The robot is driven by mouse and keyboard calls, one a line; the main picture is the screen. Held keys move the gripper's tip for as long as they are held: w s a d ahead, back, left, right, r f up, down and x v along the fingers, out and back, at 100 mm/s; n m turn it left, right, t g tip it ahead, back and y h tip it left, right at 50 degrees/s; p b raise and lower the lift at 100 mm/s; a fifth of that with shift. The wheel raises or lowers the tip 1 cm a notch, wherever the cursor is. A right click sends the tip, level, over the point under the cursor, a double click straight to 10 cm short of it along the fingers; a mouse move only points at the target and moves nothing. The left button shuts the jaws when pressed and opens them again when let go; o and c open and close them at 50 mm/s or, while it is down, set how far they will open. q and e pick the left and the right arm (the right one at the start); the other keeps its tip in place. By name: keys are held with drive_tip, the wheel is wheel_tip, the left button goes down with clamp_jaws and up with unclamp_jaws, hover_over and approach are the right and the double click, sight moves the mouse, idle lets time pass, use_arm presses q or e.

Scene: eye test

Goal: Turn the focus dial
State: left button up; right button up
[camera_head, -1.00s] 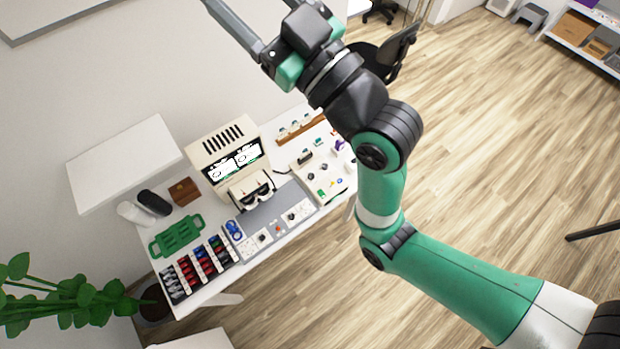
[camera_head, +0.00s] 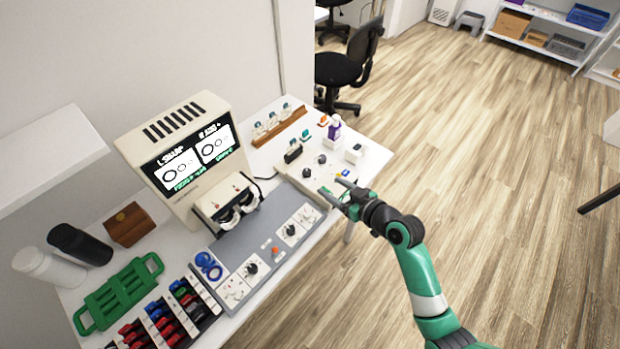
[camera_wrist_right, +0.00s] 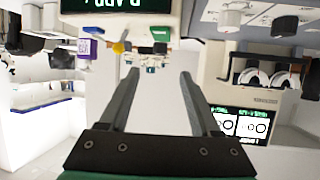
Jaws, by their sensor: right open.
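The eye-test machine (camera_head: 180,150) stands on the white table with two lit displays; it also shows upside down in the wrist view (camera_wrist_right: 262,98). A grey console (camera_head: 262,240) in front of it carries dark dials, one near the left (camera_head: 251,268) and one near the right (camera_head: 290,230). A white panel to the right has more dark knobs (camera_head: 307,172). I cannot read which is the focus dial. My right gripper (camera_head: 331,187) is open and empty at that panel's front right edge; its fingers also show in the wrist view (camera_wrist_right: 158,76). My left gripper is out of view.
A green tray (camera_head: 118,292) and racks of coloured lenses (camera_head: 170,315) lie at the table's left. A wooden rack (camera_head: 279,126) and a purple bottle (camera_head: 334,130) stand at the back right. A black chair (camera_head: 348,68) stands beyond. The floor at right is mostly clear.

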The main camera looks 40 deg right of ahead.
sight(308, 172)
drive_tip(key=b+x, duration=0.4)
drive_tip(key=x, duration=0.6)
drive_tip(key=shift+w+f, duration=0.15)
drive_tip(key=shift+w, duration=0.2)
drive_tip(key=shift+w+d+b, duration=0.1)
drive_tip(key=shift+w+b, duration=0.2)
clamp_jaws()
